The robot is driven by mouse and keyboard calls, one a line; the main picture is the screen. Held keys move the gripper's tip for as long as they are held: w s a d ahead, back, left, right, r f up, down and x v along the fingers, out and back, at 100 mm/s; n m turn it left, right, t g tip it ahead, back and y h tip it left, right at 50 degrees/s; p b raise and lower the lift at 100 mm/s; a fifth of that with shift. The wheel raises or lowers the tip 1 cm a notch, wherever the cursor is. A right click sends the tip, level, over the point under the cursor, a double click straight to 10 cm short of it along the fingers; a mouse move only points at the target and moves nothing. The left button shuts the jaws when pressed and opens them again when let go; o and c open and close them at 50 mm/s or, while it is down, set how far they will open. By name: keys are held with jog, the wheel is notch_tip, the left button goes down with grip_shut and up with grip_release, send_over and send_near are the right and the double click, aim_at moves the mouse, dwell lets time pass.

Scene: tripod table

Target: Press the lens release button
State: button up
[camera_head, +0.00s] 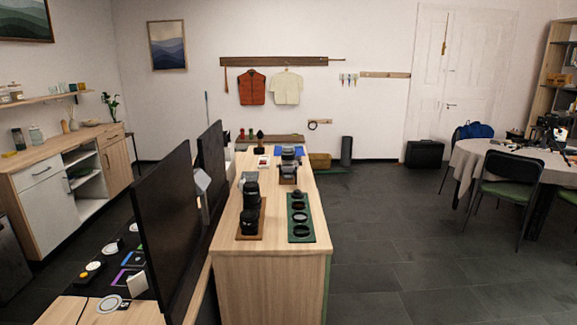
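A dark camera-like object with grey parts (288,171) stands on a small brown board towards the far part of the long wooden counter (270,270). Two black lens-like cylinders, a taller one (251,193) and a nearer one (249,221), stand on a brown tray (240,237) on the counter. More dark camera-like gear (550,128) sits on the round table at the far right. No lens release button can be made out at this size. My gripper is not in view.
A green tray (323,237) with several dark rings lies right of the lenses. Dark upright panels (172,225) line the counter's left side. The round cloth-covered table (482,152) has chairs (512,175) around it. The grey floor (400,220) between counter and table is clear.

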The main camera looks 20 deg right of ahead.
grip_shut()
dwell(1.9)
